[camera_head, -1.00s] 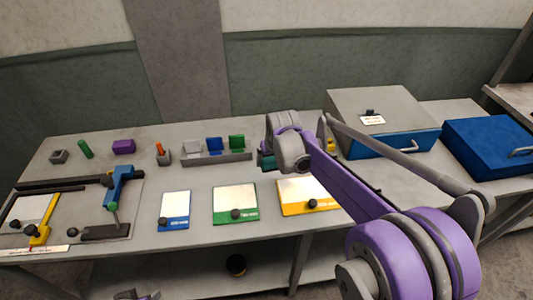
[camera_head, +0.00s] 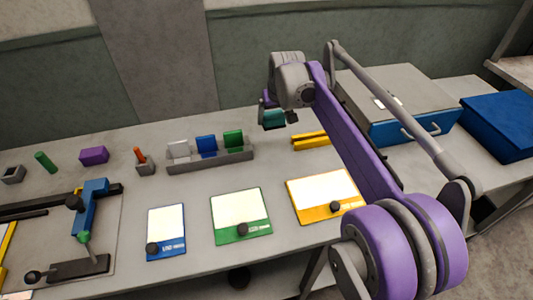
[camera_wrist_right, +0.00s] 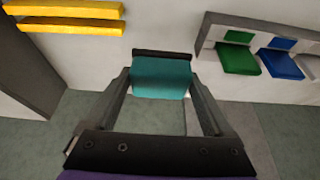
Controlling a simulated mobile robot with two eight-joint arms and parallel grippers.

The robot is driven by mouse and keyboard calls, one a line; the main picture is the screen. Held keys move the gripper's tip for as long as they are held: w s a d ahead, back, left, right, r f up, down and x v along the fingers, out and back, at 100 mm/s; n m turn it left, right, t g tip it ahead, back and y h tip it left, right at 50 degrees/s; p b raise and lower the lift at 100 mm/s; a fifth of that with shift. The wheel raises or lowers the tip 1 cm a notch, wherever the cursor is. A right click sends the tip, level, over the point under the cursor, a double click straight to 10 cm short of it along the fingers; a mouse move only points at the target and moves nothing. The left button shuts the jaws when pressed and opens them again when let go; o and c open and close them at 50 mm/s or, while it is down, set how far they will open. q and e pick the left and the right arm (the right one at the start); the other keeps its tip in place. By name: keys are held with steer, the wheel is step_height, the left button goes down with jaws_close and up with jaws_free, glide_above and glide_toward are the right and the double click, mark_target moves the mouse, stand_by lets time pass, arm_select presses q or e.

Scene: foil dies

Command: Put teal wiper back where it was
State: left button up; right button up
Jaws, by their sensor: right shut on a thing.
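The teal wiper (camera_head: 273,119) is in the jaws of my right gripper (camera_head: 276,108), held up over the back of the bench. It also shows in the right wrist view (camera_wrist_right: 161,78), between the two fingers. The grey rack (camera_head: 208,162) stands left of and below it in the head view, apart from it. The rack holds a white wiper (camera_head: 177,149), a blue wiper (camera_head: 206,145) and a green wiper (camera_head: 233,138), with green nearest the gripper. I cannot tell whether the rack has a free slot. My left gripper is out of view.
Yellow bars (camera_head: 310,141) lie below and right of my right gripper. A grey and blue box (camera_head: 395,100) stands further right. Blue, green and yellow framed plates (camera_head: 239,207) lie along the front. A purple block (camera_head: 94,155) and an orange piece in a holder (camera_head: 144,166) are left.

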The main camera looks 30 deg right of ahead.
mark_target(271, 147)
steer(key=shift+f, duration=0.65)
arm_select(q)
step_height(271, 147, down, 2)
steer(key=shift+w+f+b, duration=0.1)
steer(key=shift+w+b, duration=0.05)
steer(key=shift+b, duration=0.6)
arm_select(e)
steer(key=f, duration=0.9)
steer(key=shift+w+f, duration=0.2)
steer(key=shift+f, duration=0.2)
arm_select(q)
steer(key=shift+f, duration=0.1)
arm_select(e)
steer(key=shift+f, duration=0.15)
steer(key=o, duration=1)
steer(key=shift+o, duration=0.2)
steer(key=shift+r, duration=0.2)
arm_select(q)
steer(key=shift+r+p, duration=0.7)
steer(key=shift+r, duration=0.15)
arm_select(e)
steer(key=v, duration=1.2)
steer(key=shift+a, duration=0.1)
